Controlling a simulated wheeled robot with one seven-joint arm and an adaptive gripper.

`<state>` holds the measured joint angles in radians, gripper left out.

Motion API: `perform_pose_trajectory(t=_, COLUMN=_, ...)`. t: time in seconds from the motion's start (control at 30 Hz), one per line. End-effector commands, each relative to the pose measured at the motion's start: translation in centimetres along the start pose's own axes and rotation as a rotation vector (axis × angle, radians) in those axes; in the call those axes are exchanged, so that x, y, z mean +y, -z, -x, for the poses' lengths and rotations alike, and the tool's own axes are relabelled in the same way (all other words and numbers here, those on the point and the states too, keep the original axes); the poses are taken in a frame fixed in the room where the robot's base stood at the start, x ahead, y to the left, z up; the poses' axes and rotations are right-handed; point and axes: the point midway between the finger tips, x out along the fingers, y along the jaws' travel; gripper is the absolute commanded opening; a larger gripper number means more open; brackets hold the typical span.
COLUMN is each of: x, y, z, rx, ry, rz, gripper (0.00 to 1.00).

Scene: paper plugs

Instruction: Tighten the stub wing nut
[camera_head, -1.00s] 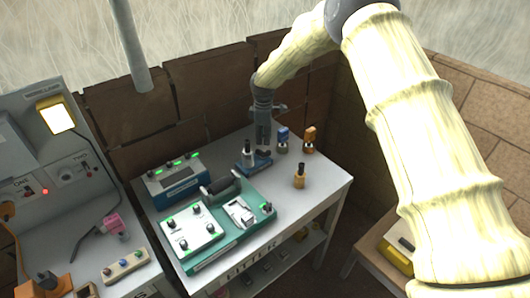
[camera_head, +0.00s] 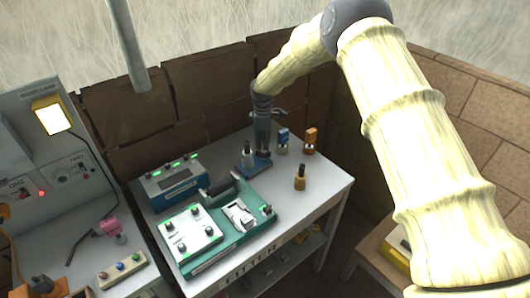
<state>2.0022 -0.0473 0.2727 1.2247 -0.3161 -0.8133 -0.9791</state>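A small blue stand (camera_head: 250,170) sits at the back of the grey table. It carries an upright grey post (camera_head: 248,150) on its left and a small dark part on its right, which may be the stub wing nut. My gripper (camera_head: 263,151) points straight down over the right side of this stand, with its fingertips at or just above the dark part. The fingers cover most of that part. They are too small here to tell whether they touch or hold it.
Blue-topped (camera_head: 283,140), orange-topped (camera_head: 310,140) and black-and-yellow (camera_head: 300,178) pieces stand to the right. A green board (camera_head: 238,240) with a white box (camera_head: 191,232) and a dark roller lies in front. A blue device (camera_head: 176,181) is at left. The table's front right is clear.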

Motion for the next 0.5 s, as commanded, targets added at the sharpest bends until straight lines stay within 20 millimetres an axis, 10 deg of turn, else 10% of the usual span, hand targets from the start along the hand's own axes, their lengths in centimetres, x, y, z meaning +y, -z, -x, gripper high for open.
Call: perform_pose_trajectory(t=0.5, x=0.0, y=0.0, z=-2.0, rx=0.0, ry=0.0, rz=0.0, gripper=0.27)
